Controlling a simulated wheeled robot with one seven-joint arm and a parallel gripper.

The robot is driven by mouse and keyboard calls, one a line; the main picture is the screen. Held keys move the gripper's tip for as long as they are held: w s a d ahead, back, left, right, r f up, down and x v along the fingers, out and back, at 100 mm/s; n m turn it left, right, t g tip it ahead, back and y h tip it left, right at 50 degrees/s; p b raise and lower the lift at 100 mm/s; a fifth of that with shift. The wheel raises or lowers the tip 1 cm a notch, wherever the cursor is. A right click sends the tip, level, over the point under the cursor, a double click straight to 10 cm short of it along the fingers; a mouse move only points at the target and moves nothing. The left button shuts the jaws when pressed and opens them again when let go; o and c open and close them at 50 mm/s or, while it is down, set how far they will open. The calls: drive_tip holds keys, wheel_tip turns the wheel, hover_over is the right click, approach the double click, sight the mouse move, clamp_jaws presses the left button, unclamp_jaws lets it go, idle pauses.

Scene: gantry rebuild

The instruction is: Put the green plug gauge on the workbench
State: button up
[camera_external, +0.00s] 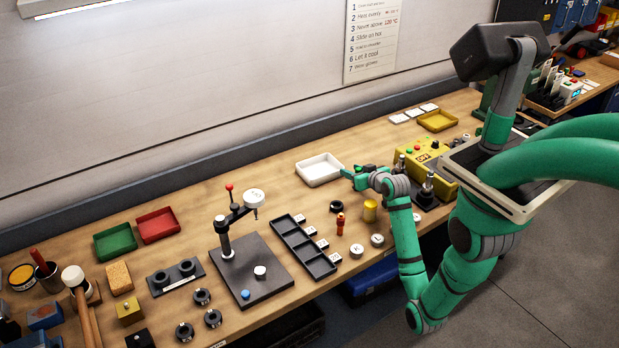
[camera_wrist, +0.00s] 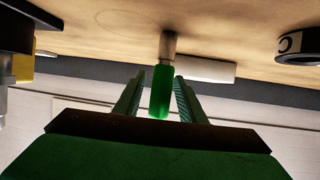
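In the wrist view the green plug gauge (camera_wrist: 161,92) has a green handle and a grey metal end. In the external view my gripper (camera_external: 356,178) is low over the workbench (camera_external: 190,203), just right of the white tray. The gauge is too small there to tell apart from the green gripper.
The white tray (camera_external: 320,169) is close on the left. A yellow machine (camera_external: 425,166) is at the right. Bare wood lies left of the white tray.

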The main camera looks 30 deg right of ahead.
drive_tip(key=shift+r, duration=0.15)
drive_tip(key=v, duration=0.7)
drive_tip(key=shift+s+r, duration=0.15)
drive_tip(key=shift+s, duration=0.05)
